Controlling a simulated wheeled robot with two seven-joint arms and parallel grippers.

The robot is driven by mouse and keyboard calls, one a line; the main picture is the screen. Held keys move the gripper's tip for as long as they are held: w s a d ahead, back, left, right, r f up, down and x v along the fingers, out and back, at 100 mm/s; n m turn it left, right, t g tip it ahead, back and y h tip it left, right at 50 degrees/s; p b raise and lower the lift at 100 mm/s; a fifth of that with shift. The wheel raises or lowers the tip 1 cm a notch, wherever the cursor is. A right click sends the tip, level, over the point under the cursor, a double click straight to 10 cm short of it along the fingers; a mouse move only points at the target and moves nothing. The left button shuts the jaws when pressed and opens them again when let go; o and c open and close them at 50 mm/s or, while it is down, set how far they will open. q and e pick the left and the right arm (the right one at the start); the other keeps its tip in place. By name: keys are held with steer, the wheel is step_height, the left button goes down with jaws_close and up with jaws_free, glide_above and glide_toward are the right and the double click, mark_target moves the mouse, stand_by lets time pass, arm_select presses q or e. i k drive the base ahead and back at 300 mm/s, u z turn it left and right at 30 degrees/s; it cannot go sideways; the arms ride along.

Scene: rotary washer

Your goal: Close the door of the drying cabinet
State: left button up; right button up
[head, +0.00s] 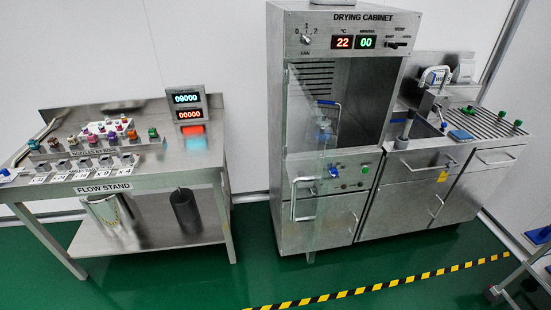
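The drying cabinet (390,32) is a tall steel unit standing right of centre in the head view, with its name on the top panel. Its door (304,140) is a clear glass panel that stands open, swung out from the cabinet's left side toward me. A pale upright bar handle (294,200) shows low down near the glass panel's left edge. The upper chamber (365,90) is uncovered on the right and dark inside. The glass overlaps the chamber's left part and the lower front. Neither of my grippers is in view.
A steel flow stand (105,187) with nozzles and displays stands on the left. A sink counter (420,160) adjoins the cabinet on the right. A wheeled cart (515,275) shows at the lower right edge. Green floor (240,265) in front is clear, crossed by yellow-black tape (380,288).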

mark_target(292, 153)
steer(key=i, duration=1)
steer(key=u, duration=0.1)
steer(key=k, duration=0.65)
steer(key=z, duration=0.2)
